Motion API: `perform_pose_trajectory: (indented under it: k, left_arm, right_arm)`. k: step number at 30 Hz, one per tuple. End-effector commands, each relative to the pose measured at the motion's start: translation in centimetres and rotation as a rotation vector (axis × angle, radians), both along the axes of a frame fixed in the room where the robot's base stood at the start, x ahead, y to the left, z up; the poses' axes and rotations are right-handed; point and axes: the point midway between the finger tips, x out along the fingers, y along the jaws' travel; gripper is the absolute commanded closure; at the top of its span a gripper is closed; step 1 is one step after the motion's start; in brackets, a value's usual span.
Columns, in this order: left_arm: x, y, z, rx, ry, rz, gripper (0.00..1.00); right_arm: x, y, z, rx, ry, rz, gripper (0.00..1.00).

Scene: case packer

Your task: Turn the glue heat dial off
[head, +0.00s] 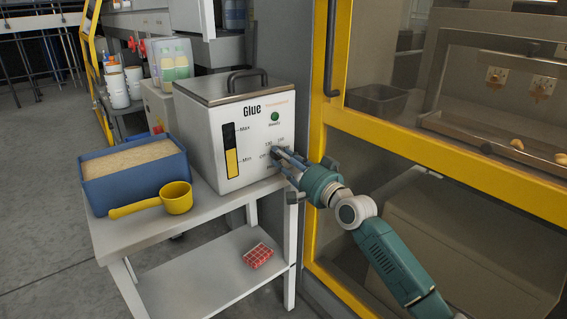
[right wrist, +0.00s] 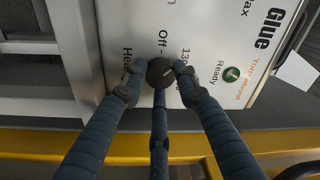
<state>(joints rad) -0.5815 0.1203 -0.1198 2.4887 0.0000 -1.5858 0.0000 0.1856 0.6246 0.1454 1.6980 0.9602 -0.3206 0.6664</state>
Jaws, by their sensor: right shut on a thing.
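The glue heat dial (right wrist: 160,71) is a small dark round knob with a light pointer mark on the front of the white glue box (head: 222,170). Labels "Off", "130" and "Heat" stand around it in the right wrist view. My right gripper (right wrist: 160,78) has its dark fingers closed around the dial. In the head view my right gripper (head: 279,156) reaches the lower right of the box front and hides most of the dial. My left gripper is not in view.
The box stands on a white table (head: 160,224) beside a blue bin (head: 130,181) of pellets and a yellow scoop (head: 176,197). A yellow-framed machine (head: 440,165) stands close on the right. A red checked item (head: 258,255) lies on the lower shelf.

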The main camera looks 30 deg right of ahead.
Motion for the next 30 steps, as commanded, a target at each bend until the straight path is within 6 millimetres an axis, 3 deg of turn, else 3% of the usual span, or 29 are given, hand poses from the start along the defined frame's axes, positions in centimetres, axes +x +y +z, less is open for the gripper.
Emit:
perform_pose_trajectory:
  k: [9,24,30]
  left_arm:
    - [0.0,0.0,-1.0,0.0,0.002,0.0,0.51]
    - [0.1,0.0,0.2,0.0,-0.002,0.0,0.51]
    - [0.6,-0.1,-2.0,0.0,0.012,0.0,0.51]
  right_arm:
    - [0.0,-0.1,-0.1,-0.305,-0.022,0.0,0.96]
    - [0.0,-0.1,0.0,-0.682,-0.05,0.001,0.96]
    - [0.0,-0.1,0.0,-0.759,-0.058,0.001,0.96]
